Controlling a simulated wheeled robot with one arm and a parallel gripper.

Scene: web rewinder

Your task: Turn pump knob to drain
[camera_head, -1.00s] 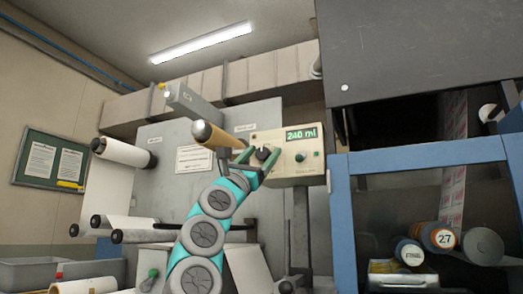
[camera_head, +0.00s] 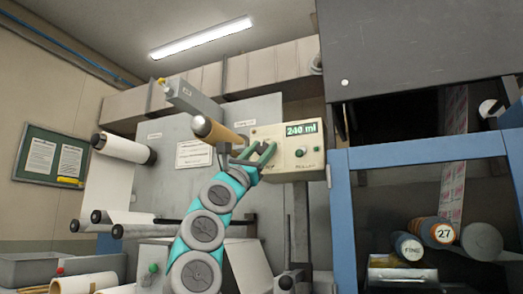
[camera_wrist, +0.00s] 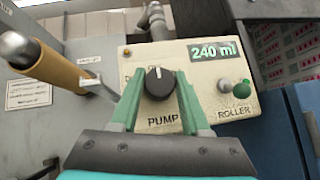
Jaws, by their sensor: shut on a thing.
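The black pump knob (camera_wrist: 158,83) sits on a cream control box (camera_wrist: 142,62), above the label PUMP. A white pointer line on the knob points up, tilted slightly left. My gripper (camera_wrist: 157,92) has its green fingers on both sides of the knob and is shut on it. In the head view my gripper (camera_head: 258,155) is at the left part of the control box (camera_head: 310,168) and hides the knob. Small position labels beside the knob are partly covered by the fingers. The green display (camera_wrist: 215,51) reads 240 ml.
A blue frame (camera_head: 342,210) stands to the right.

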